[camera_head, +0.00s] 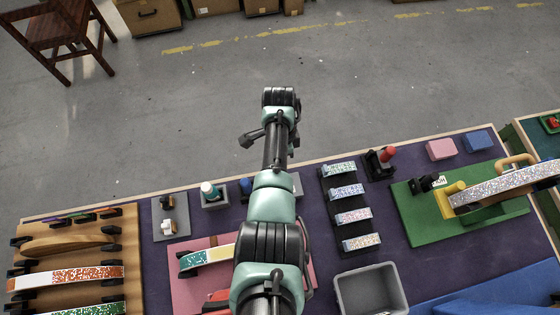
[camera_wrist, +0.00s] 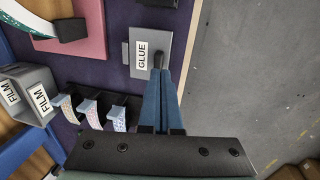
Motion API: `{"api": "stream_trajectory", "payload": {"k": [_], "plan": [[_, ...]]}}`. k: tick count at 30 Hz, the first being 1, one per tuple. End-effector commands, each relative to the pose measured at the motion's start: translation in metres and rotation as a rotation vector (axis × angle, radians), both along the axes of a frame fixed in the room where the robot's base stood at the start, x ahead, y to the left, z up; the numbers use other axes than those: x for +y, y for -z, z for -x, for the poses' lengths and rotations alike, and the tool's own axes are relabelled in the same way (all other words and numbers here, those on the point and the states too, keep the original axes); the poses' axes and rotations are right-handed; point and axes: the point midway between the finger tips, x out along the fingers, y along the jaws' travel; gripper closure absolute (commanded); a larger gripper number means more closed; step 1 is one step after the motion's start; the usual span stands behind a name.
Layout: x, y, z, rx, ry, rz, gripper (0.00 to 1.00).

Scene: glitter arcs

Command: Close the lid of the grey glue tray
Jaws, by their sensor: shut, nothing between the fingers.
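The grey glue tray (camera_wrist: 166,44) shows at the top middle of the wrist view, with a white GLUE label on it and a small grey tab at its left side. I cannot tell for sure how far its lid stands open. My gripper (camera_wrist: 159,68) is shut and empty, its blue fingers pointing at the tray. The dark fingertips overlap the tray's lower part in the picture; whether they touch it is unclear. In the head view my arm hides most of the tray, and only a grey piece (camera_head: 297,183) shows beside the arm.
A rack of glittery arcs (camera_head: 346,190) stands right of my arm, with a grey bin (camera_head: 370,290) nearer. A pink board (camera_head: 185,285) lies left. Bare floor (camera_wrist: 250,70) lies beyond the table edge.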

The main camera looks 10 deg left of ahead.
Motion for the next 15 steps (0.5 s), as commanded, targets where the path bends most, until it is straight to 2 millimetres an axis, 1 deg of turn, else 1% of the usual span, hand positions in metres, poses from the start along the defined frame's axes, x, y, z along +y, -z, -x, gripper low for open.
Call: {"api": "stream_trajectory", "payload": {"k": [1,3,5,9,15], "plan": [[-0.004,-0.016,-0.001,-0.001,0.002,0.000,1.00],[-0.009,-0.029,-0.002,-0.001,0.002,0.000,1.00],[-0.006,-0.031,-0.012,-0.007,0.000,0.000,1.00],[0.000,-0.059,-0.029,-0.007,0.000,0.000,1.00],[0.006,-0.089,-0.046,-0.003,0.000,0.000,1.00]]}}
